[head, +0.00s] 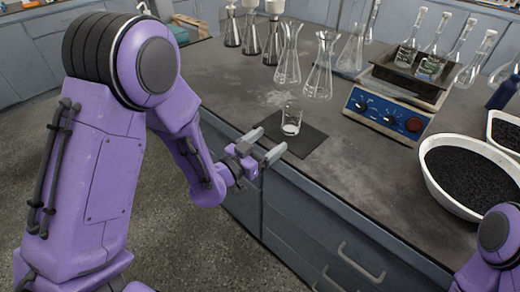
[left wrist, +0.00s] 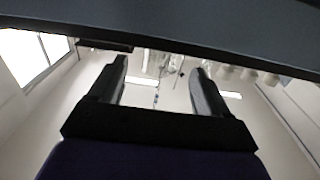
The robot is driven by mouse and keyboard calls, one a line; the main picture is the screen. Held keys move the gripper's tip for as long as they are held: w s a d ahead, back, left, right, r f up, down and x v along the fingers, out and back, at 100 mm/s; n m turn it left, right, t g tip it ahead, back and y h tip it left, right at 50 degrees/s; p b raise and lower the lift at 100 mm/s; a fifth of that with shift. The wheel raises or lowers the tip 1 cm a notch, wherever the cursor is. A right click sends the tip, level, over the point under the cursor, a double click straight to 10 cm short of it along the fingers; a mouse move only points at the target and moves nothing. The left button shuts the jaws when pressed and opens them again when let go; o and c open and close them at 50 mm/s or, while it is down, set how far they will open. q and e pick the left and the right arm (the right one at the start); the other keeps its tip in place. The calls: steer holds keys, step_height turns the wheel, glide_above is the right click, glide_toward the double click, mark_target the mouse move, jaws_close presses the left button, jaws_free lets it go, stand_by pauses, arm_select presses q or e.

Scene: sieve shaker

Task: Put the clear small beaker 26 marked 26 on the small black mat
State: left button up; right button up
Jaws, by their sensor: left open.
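The clear small beaker (head: 291,119) stands upright on the small black mat (head: 312,139), near the mat's upper left part. A pale white patch shows low on the beaker; its marking is too small to read. My left gripper (head: 268,145) is open and empty at the counter's front edge, just in front of the beaker and apart from it. In the left wrist view the two open fingers (left wrist: 160,85) have nothing between them. My right gripper is not in view; only part of my right arm shows at the lower right.
Several clear flasks (head: 288,58) stand behind the mat. A blue shaker (head: 393,107) with flasks on top is to the right. A white bowl of black grains (head: 432,183) sits at the right front. Drawers (head: 330,235) lie below the counter edge.

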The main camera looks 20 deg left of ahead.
arm_select(q)
steer(key=shift+v, duration=1.9)
steer(key=s+a+f+n+g+y, duration=0.2)
steer(key=s+f+n+g+y, duration=0.15)
steer(key=f, duration=0.65)
steer(key=s+a+f+n+g+y, duration=0.2)
steer(key=s+a+f+n+y, duration=0.15)
steer(key=f, duration=0.55)
steer(key=s+a+f+n+g+y, duration=0.1)
steer(key=s+f+g, duration=0.3)
steer(key=s, duration=0.6)
steer(key=s+a+f+n+g+y, duration=0.2)
steer(key=s+a+f+n+g, duration=0.1)
steer(key=s+f, duration=0.6)
steer(key=shift+s+g, duration=0.75)
steer(key=shift+s, duration=0.1)
steer(key=shift+w, duration=0.1)
